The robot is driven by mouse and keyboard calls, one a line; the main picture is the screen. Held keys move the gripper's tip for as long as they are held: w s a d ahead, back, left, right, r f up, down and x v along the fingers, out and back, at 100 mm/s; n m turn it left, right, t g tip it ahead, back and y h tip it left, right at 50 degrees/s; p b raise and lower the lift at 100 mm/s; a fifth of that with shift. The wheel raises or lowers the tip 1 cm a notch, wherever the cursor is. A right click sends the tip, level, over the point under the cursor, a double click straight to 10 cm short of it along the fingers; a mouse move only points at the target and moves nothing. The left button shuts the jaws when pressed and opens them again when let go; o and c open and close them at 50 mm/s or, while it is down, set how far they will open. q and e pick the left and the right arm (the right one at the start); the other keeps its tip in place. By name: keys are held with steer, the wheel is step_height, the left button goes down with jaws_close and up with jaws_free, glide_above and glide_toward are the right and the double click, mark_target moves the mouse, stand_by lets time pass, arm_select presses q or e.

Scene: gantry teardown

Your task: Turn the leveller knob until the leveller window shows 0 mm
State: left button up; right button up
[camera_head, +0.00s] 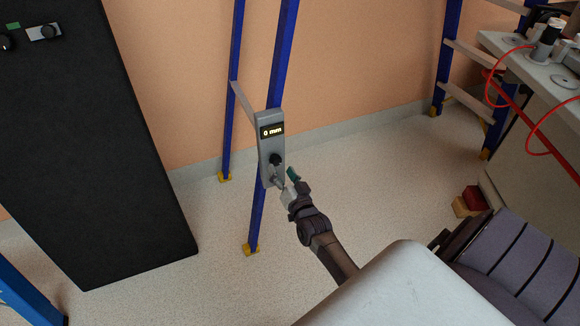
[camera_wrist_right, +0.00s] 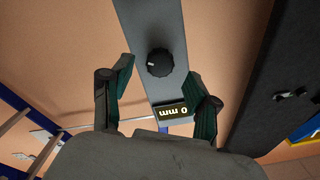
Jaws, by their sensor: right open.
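The leveller (camera_head: 268,138) is a grey upright box fixed to a blue gantry leg. Its window (camera_head: 271,131) reads 0 mm; the same reading shows upside down in the right wrist view (camera_wrist_right: 171,112). The black leveller knob (camera_head: 275,159) sits below the window, and it shows in the right wrist view (camera_wrist_right: 159,63) with a small white mark. My right gripper (camera_head: 284,177) is at the lower part of the leveller, just below the knob. Its green-padded fingers (camera_wrist_right: 163,88) are spread wide, with the knob between and beyond them, apart from both. My left gripper is not in view.
A tall black cabinet (camera_head: 90,140) stands at the left. A bench (camera_head: 540,75) with a red cable (camera_head: 530,128) is at the right. The floor (camera_head: 215,265) around the gantry feet is clear.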

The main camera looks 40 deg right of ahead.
steer(key=v, duration=0.8)
steer(key=s+a+f+n+g+y, duration=0.5)
steer(key=s+a+f+n+g, duration=0.2)
steer(key=a+f, duration=0.35)
steer(key=s+a+f+n+g+p, duration=0.1)
steer(key=s+a+f+n+g, duration=0.1)
steer(key=s+g, duration=0.35)
steer(key=s+a+f+n+g, duration=0.2)
steer(key=s, duration=0.7)
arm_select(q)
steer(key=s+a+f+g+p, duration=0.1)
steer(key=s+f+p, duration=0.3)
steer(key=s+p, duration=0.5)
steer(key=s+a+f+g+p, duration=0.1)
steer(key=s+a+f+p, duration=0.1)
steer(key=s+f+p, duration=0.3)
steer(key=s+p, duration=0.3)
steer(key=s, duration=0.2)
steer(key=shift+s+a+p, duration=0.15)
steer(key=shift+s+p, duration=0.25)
arm_select(e)
steer(key=s+d+f+g, duration=0.1)
steer(key=s+f, duration=0.3)
steer(key=s, duration=0.6)
steer(key=s+d+f+g, duration=0.1)
steer(key=s+f, duration=0.3)
steer(key=s, duration=0.5)
steer(key=shift+s+d+f+h, duration=0.3)
steer(key=shift+s+d, duration=0.05)
steer(key=shift+d, duration=0.35)
